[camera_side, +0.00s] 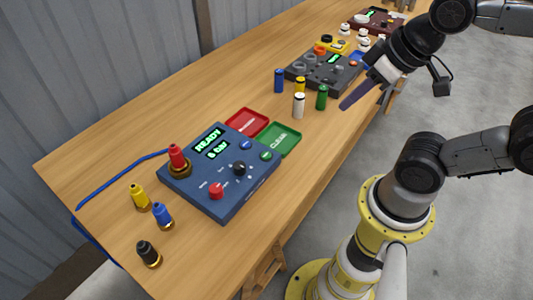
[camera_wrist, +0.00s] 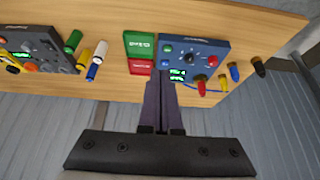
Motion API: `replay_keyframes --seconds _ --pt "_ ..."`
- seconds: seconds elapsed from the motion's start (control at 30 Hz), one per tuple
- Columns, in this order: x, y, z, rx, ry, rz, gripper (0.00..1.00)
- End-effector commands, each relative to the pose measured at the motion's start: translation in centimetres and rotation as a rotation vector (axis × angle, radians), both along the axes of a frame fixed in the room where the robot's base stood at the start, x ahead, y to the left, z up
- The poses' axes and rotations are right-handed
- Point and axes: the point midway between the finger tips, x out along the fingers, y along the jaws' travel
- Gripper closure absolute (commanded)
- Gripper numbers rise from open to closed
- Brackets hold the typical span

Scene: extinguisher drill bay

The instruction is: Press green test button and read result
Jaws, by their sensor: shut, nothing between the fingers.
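The blue test panel (camera_side: 222,210) lies on the wooden bench; its screen (camera_side: 209,139) reads "READY" and "0 bar". The green button (camera_side: 266,155) is near its right corner, beside a blue button (camera_side: 246,145). In the wrist view the panel (camera_wrist: 205,65) appears upside down, with the green button (camera_wrist: 168,48) at its left edge. My gripper (camera_side: 345,104) is shut and empty, well to the right of the panel and apart from the button.
A red tray (camera_side: 264,117) and a green tray marked "CLEAR" (camera_side: 292,133) sit behind the panel. A red-capped fitting (camera_side: 177,157) stands on the panel. Yellow (camera_side: 140,199), blue (camera_side: 161,215) and black (camera_side: 148,255) fittings stand in front. Several cylinders and a grey panel (camera_side: 338,81) are farther back.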

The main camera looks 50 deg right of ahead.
Motion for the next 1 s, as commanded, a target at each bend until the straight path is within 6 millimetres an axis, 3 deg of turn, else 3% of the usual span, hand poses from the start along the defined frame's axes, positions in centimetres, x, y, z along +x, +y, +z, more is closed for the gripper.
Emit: replay_keyframes --seconds 0.17,0.27,0.43,0.63,0.77,0.9,1.0 --pt "0.5 0.0 0.3 -0.011 -0.025 0.017 1.0" --pt "1.9 -0.4 1.2 -0.05 -0.099 0.046 1.0" --pt "6.2 -1.6 2.7 -0.196 -0.26 0.149 1.0" --pt "11.8 -1.8 2.2 -0.386 -0.386 0.341 1.0" --pt "14.9 -0.8 0.4 -0.474 -0.437 0.499 1.0" --pt "17.1 1.1 -3.4 -0.515 -0.462 0.686 1.0" --pt "17.4 2.2 -6.7 -0.501 -0.445 0.785 1.0"
